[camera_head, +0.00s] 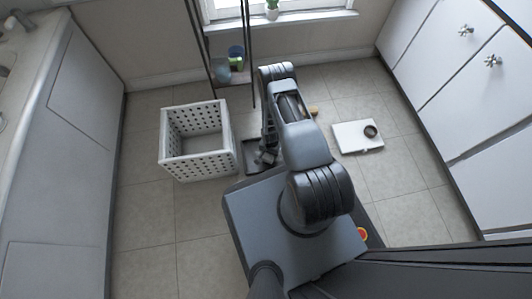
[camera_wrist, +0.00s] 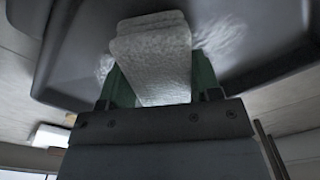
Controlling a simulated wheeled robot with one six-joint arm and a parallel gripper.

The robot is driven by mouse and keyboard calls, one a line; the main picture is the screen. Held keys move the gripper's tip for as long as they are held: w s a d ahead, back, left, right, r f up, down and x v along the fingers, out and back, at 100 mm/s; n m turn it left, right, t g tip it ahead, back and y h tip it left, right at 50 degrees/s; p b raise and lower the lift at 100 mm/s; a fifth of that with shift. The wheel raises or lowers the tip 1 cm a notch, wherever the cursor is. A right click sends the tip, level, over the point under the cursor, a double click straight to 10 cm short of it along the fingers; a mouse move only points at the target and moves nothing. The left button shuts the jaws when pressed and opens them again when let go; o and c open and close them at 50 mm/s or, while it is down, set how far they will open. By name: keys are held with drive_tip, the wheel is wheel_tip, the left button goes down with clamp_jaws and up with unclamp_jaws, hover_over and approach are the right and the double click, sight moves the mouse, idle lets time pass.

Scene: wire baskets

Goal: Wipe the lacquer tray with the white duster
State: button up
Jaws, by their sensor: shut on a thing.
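The white duster (camera_wrist: 155,45) is a pale, textured block held between the green fingers of my gripper (camera_wrist: 155,78), which is shut on it. The dark lacquer tray (camera_wrist: 262,38) fills the upper part of the wrist view, with the duster against or very close to its surface; contact is hard to tell. Whitish smears show on the tray on both sides of the duster. In the head view the tray (camera_head: 249,150) lies on the floor right of the white basket, partly covered by my arm. My gripper (camera_head: 265,156) is over it there; the duster is not distinguishable.
A white perforated basket (camera_head: 208,165) stands just left of the tray. A white board (camera_head: 348,137) with a dark ring (camera_head: 370,131) lies to the right. A yellowish item (camera_head: 313,111) is behind my arm. A rack (camera_head: 235,77) with cups stands behind. Cabinets line both sides.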

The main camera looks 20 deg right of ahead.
drive_tip(key=shift+s+d, duration=0.15)
drive_tip(key=shift+d, duration=0.6)
drive_tip(key=shift+s+d, duration=0.15)
drive_tip(key=shift+d, duration=0.55)
drive_tip(key=shift+f, duration=0.3)
drive_tip(key=shift+s+d, duration=0.25)
drive_tip(key=shift+d, duration=1.1)
drive_tip(key=shift+s+d, duration=0.25)
drive_tip(key=shift+d, duration=1.05)
drive_tip(key=shift+s+d, duration=0.2)
drive_tip(key=shift+d, duration=0.7)
drive_tip(key=shift+s+d, duration=0.15)
drive_tip(key=shift+d, duration=0.7)
drive_tip(key=shift+s+d, duration=0.2)
drive_tip(key=shift+d, duration=0.7)
drive_tip(key=shift+a, duration=0.1)
